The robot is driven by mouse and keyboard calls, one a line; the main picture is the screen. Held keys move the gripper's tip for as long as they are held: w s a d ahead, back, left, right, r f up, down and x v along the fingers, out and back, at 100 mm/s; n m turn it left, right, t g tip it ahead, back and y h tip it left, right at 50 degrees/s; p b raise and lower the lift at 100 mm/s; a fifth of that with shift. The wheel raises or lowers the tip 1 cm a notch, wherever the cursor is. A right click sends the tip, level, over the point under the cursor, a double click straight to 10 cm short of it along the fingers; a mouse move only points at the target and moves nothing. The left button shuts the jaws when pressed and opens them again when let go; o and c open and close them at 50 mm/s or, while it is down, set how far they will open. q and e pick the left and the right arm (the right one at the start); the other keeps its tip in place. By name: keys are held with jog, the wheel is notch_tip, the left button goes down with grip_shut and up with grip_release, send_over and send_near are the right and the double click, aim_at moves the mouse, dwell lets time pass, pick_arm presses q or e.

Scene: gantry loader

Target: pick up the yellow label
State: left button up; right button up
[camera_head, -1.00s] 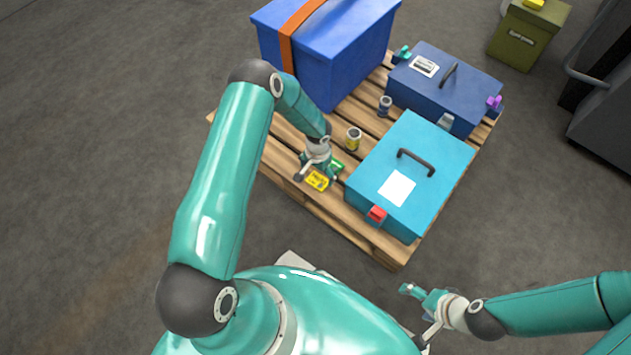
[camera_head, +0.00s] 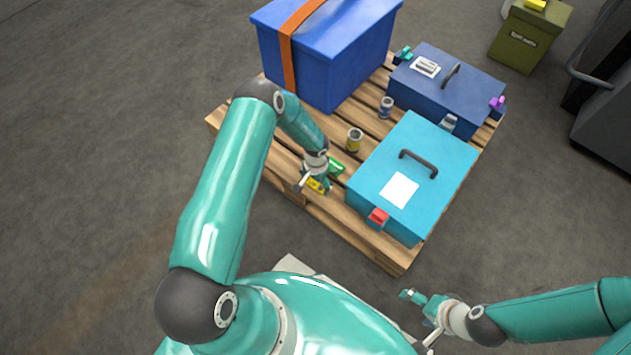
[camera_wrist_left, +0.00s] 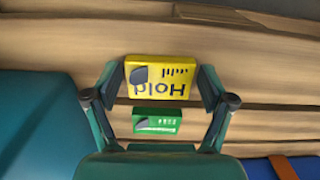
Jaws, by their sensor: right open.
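The yellow label (camera_head: 316,185) lies on the front edge of the wooden pallet, mostly hidden by my left gripper (camera_head: 314,187) in the head view. In the left wrist view the yellow label (camera_wrist_left: 161,78), with the printed word "Hold", sits between the two fingertips of the left gripper (camera_wrist_left: 161,82). The fingertips are at its two sides with hardly any visible gap. I cannot tell whether they touch it. My right gripper (camera_head: 417,318) is open and empty, low in front of the pallet.
A green label (camera_head: 337,167) lies beside the yellow one on the pallet (camera_head: 330,205). A turquoise case (camera_head: 445,155) is to the right, a navy case (camera_head: 430,90) and a large blue box (camera_head: 345,50) farther back.

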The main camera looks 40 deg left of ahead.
pick_arm(q)
jog(key=c, duration=0.6)
jog(key=shift+o, duration=0.2)
jog(key=shift+r, duration=0.15)
